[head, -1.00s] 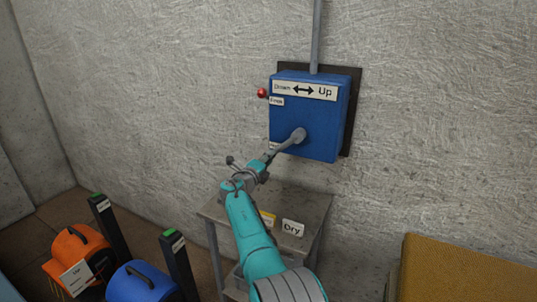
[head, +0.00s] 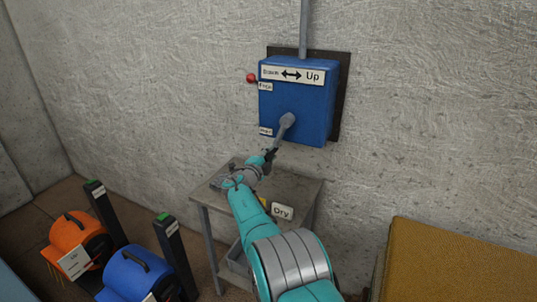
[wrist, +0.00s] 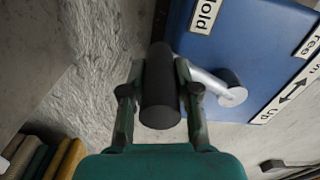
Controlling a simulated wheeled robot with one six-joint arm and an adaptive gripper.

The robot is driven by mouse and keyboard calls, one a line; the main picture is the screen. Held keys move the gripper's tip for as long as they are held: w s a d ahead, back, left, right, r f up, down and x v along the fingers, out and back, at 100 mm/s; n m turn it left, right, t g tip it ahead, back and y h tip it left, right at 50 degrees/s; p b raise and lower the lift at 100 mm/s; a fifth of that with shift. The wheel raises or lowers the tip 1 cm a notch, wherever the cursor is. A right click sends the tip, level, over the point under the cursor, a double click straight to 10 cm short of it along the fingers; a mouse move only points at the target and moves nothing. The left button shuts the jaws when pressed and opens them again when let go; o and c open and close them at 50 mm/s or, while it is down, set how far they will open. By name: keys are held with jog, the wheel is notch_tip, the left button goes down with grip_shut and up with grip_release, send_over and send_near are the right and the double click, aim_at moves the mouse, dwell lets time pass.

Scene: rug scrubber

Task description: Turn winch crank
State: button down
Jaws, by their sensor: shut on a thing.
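The blue winch box (head: 297,105) is mounted on the wall and bears a sign with a double arrow reading "Up" at its right end. Its grey crank arm (head: 284,128) comes off a hub on the front face and points down and a little left. My gripper (head: 268,158) is at the crank's lower end. In the wrist view the fingers of my gripper (wrist: 160,100) are shut on the dark crank handle (wrist: 160,88), one on each side. The metal crank arm (wrist: 205,82) and the blue box (wrist: 235,40) show beyond it.
A red knob (head: 251,78) sticks out at the box's left. A small metal table (head: 215,190) with a "Dry" sign (head: 282,211) stands below. Orange (head: 80,240) and blue (head: 135,275) machines are at lower left. A yellow-brown block (head: 455,262) is at lower right.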

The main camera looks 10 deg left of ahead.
jog(key=shift+s+d+f, duration=0.1)
jog(key=shift+f, duration=0.25)
jog(key=c, duration=0.8)
grip_release()
jog(key=shift+c, duration=0.2)
jog(key=shift+r, duration=0.15)
jog(key=shift+r, duration=0.1)
